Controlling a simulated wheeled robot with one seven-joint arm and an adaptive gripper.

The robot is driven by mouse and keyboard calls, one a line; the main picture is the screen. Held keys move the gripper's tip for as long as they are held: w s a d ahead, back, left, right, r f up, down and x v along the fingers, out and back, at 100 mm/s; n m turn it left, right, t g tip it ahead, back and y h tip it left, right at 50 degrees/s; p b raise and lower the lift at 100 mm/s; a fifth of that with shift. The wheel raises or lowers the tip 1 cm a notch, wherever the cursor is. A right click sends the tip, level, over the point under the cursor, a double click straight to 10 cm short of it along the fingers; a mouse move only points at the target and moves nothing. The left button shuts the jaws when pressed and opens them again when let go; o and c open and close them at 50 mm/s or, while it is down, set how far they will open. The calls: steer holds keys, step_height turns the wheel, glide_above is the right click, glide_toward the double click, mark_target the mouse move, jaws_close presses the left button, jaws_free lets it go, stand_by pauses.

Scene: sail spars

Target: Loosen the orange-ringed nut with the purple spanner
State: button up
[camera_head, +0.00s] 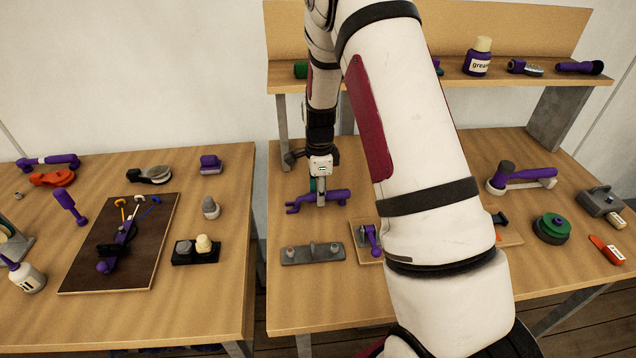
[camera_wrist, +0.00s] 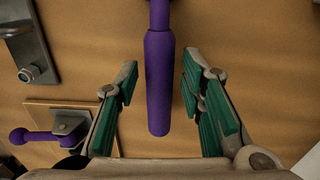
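The purple spanner (camera_head: 338,197) lies on the right-hand table in the head view, with its forked jaw to the left. In the wrist view, the spanner's handle (camera_wrist: 158,80) runs between the fingers of my gripper (camera_wrist: 160,68). The fingers are open, with a gap on each side of the handle. In the head view my gripper (camera_head: 320,192) points down over the spanner. A grey plate with several nuts or studs (camera_head: 312,259) lies in front of the spanner. Its corner (camera_wrist: 38,48) shows in the wrist view with one nut. I cannot make out which nut has the orange ring.
Just right of the plate is a wooden board with a purple lever (camera_head: 372,240), partly behind my arm. A shelf (camera_head: 540,78) runs along the back.

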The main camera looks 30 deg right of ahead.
steer(key=shift+f, duration=0.25)
steer(key=shift+c, duration=0.6)
jaws_close()
steer(key=shift+r+p, duration=0.55)
steer(key=shift+r, duration=2.5)
